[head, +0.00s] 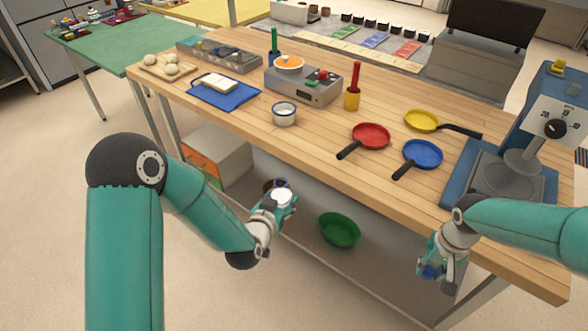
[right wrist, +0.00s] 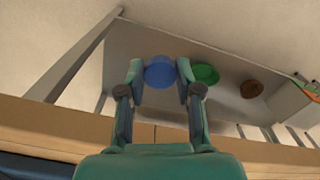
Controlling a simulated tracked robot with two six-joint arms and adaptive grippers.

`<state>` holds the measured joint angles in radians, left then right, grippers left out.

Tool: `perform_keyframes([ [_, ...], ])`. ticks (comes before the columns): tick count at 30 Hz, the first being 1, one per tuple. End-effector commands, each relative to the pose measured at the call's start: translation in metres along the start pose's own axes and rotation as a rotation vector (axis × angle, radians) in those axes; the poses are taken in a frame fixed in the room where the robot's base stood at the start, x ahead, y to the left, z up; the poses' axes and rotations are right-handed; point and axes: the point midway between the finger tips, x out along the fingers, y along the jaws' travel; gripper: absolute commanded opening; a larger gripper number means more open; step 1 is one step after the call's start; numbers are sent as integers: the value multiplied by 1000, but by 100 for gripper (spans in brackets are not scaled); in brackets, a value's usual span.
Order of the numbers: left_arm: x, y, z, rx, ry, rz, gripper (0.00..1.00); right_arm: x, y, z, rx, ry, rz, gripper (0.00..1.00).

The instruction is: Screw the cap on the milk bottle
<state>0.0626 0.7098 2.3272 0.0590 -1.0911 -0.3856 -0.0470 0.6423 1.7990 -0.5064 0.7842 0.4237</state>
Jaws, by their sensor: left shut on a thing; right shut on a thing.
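My left gripper (head: 284,205) is shut on a white object, which I take to be the milk bottle (head: 281,196), held in front of the workbench's near edge. Only its pale rounded upper part shows clearly; the gripper hides the rest. My right gripper (head: 434,270) is shut on the blue cap (head: 430,271), low in front of the bench at the right. In the right wrist view the blue cap (right wrist: 160,72) sits between both fingertips as a round disc. Cap and bottle are well apart.
A green bowl (head: 339,230) sits on the lower shelf. Open space separates my grippers.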

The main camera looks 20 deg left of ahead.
Motion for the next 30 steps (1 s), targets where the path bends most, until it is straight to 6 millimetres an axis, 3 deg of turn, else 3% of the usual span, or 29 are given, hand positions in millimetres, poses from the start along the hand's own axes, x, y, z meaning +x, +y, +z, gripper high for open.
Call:
perform_keyframes([
  [5,-10,20,7,34,0,83,0,0,0,0,0,0,0,24],
  [21,-60,126,40,216,0,524,0,0,0,0,0,0,0,24],
  [30,-71,150,47,257,2,622,0,0,0,0,0,0,0,24],
])
